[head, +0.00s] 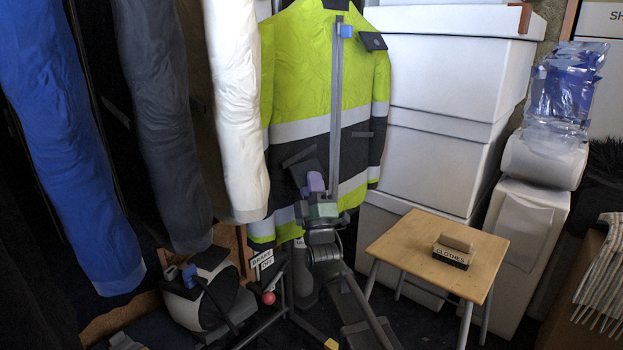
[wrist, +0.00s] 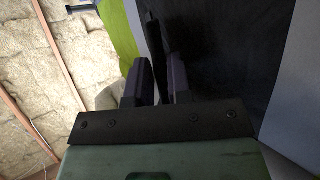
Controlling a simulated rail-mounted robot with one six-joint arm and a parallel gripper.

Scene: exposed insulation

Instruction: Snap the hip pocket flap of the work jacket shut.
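The work jacket (head: 300,85) hangs upright at the centre of the head view, yellow-green above and navy below, with grey bands. A dark, tilted flap-like piece (head: 298,157) shows low on its left half, just above my gripper (head: 316,186). I cannot tell how far that flap stands off the pocket; the snap is not visible. In the wrist view my gripper (wrist: 163,85) has two dark purple fingers, apart with a narrow gap, in front of the jacket's dark cloth (wrist: 228,60).
White boxes (head: 440,80) are stacked behind. Blue, dark and white sleeve-like covers (head: 60,130) hang at left. Insulation (wrist: 90,70) shows in the wrist view.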

